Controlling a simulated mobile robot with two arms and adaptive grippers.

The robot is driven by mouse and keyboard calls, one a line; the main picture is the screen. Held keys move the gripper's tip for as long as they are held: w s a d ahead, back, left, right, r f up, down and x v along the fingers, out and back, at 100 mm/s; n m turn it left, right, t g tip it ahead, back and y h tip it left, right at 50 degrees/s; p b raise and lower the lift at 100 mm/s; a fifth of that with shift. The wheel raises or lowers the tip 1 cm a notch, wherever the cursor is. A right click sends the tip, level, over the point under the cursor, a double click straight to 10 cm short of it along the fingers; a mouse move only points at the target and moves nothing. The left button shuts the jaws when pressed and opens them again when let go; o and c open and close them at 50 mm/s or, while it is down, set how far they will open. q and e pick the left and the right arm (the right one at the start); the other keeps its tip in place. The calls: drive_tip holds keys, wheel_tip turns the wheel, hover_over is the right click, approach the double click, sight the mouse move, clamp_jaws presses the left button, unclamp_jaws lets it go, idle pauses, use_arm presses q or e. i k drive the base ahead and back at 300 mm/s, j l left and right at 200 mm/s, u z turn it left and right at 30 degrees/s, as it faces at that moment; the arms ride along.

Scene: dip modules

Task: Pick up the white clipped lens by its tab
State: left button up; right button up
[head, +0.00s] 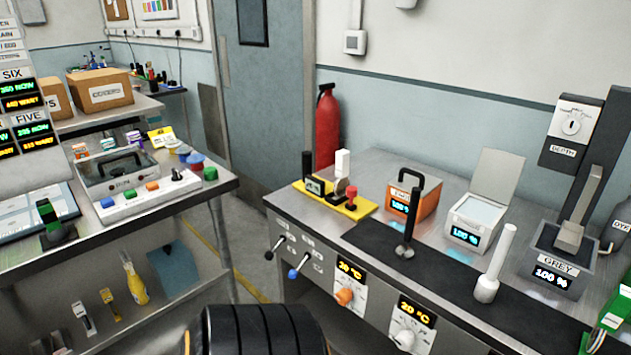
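A yellow tray (358,209) lies at the left end of the right-hand metal bench. On it stands an upright white tab (342,161), with a greyish round piece (339,188) just below it. This looks like the white clipped lens, but it is too small to be sure. A small dark piece (314,186) and a red knobbed piece (351,194) stand beside it on the tray.
A black mat (375,243) runs along the bench. An orange dip box (426,203), a white lidded box (468,232) and a grey dip unit (552,272) stand behind it. A black handle (407,235) and white handle (494,265) stand upright near the mat. A left shelf holds a button panel (150,196).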

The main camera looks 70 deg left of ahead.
sight(342, 156)
drive_tip(key=u, duration=2.15)
